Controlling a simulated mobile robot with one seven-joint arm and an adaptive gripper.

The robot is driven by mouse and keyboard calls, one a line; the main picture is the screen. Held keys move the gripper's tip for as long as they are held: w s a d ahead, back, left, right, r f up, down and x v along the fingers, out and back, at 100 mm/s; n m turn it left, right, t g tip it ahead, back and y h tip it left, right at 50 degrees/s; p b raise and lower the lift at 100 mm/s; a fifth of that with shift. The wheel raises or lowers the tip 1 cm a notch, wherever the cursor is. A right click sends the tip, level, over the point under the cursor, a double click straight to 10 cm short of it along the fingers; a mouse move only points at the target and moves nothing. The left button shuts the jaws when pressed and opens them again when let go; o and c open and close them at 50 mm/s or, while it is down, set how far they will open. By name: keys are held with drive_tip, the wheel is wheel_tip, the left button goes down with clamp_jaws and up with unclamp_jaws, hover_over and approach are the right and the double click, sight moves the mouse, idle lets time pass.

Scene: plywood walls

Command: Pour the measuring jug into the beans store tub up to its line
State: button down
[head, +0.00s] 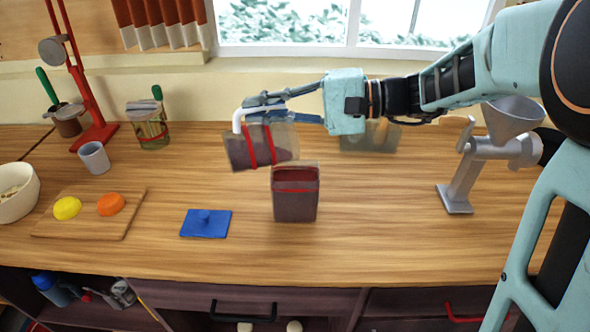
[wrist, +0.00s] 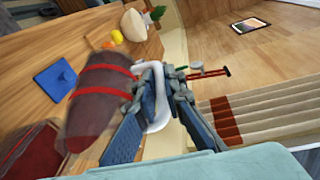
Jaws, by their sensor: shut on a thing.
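The measuring jug (head: 262,147) is see-through with red bands, a white handle (head: 238,122) and dark contents. My gripper (head: 262,106) is shut on the handle and holds the jug in the air, slightly tilted. The jug also shows in the wrist view (wrist: 100,100). The beans store tub (head: 296,200) stands upright on the counter, just below and right of the jug. It has a red line near its top and looks dark below that line; the exact level is hard to tell. No falling stream shows. The tub is partly in the wrist view (wrist: 28,150).
A blue lid (head: 206,223) lies left of the tub. A board (head: 85,222) with yellow and orange pieces, a grey cup (head: 94,157) and a jar (head: 149,128) stand further left. A clear container (head: 371,137) is behind my gripper. A metal grinder (head: 462,180) stands right.

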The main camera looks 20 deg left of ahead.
drive_tip(key=shift+w+d+r+y+b, duration=0.25)
drive_tip(key=shift+d+y+b, duration=0.1)
drive_tip(key=shift+d+y, duration=0.1)
idle(1.2)
